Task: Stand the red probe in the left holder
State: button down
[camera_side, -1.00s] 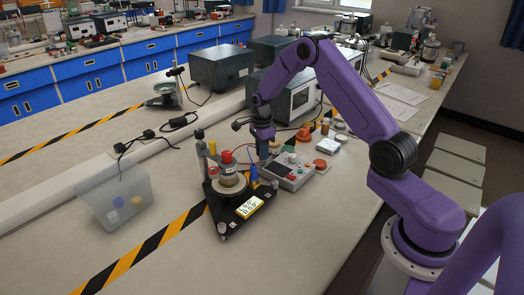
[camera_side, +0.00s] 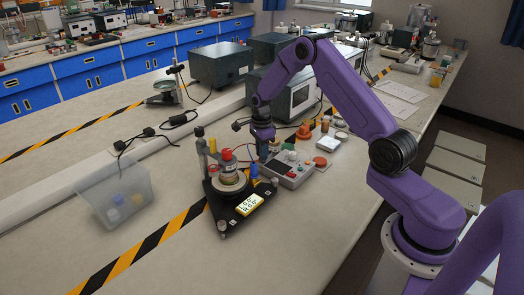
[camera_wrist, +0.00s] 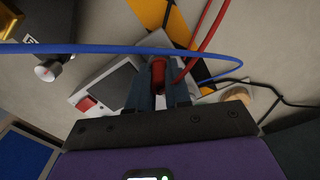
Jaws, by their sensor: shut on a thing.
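My gripper (camera_wrist: 160,90) is shut on the red probe (camera_wrist: 158,72), which shows between the fingertips in the wrist view with a red cable leading off it. In the side view my gripper (camera_side: 263,150) is low, right of the black triangular stand (camera_side: 228,215) and behind the grey control box (camera_side: 290,168). The probe itself is hidden or too small there. Upright posts (camera_side: 200,148) rise at the stand's back left, and a blue piece (camera_side: 254,170) stands at its right. I cannot tell which part is the left holder.
A clear bin (camera_side: 115,195) is at left. Dark instrument boxes (camera_side: 290,95) stand behind. A blue cable (camera_wrist: 110,49) crosses the wrist view. Bench in front is clear.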

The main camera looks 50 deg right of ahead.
jog(key=shift+f, duration=0.2)
jog(key=c, duration=1)
grip_release()
jog(key=shift+s, duration=0.1)
jog(key=shift+o, duration=1.3)
jog(key=shift+r, duration=3.8)
